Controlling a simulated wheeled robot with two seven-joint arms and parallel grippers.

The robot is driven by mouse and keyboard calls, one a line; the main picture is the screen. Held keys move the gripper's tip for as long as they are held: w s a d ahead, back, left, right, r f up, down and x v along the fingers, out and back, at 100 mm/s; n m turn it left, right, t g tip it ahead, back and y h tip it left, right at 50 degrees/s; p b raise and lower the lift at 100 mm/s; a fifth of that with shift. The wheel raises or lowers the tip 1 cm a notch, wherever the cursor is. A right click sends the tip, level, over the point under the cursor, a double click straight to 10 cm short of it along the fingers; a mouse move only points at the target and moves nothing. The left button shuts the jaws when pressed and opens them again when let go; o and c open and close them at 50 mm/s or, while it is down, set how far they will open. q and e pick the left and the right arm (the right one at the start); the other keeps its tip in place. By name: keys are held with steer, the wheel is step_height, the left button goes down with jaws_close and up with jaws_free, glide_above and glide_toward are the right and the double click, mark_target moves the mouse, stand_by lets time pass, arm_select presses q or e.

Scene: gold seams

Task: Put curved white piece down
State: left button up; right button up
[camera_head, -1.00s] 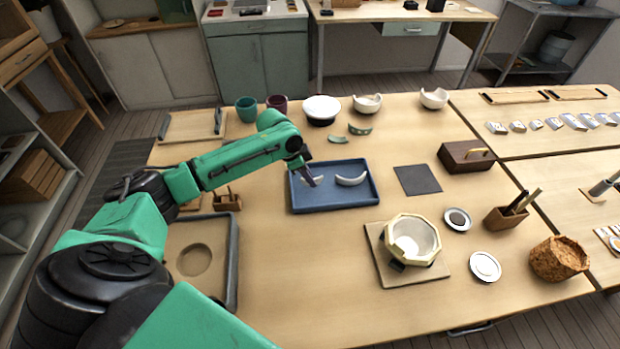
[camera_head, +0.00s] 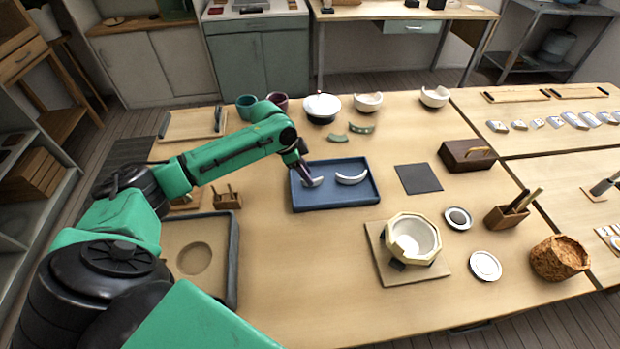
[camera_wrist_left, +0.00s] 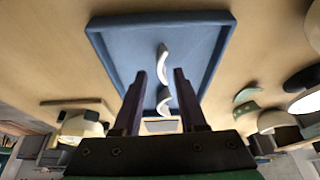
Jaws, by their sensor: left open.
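Two curved white pieces lie in the blue tray (camera_head: 335,203). One curved white piece (camera_head: 351,178) is at the tray's right; the other curved white piece (camera_head: 314,182) is at its left, beside my fingers. My left gripper (camera_head: 306,180) points down over the tray's left part. In the left wrist view its jaws (camera_wrist_left: 160,74) are apart, and the nearer white piece (camera_wrist_left: 164,100) shows between the fingers, with no clear contact. The farther white piece (camera_wrist_left: 163,62) shows beyond it, inside the tray (camera_wrist_left: 205,18). My right gripper is not in view.
Green curved shards (camera_head: 361,129) and white bowls (camera_head: 368,102) stand behind the tray. A dark grey mat (camera_head: 418,179) lies to its right. A cream faceted bowl (camera_head: 413,239) stands on a board in front.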

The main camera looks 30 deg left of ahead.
arm_select(q)
steer(key=v, duration=0.9)
steer(key=shift+b, duration=0.3)
steer(key=shift+s, duration=0.15)
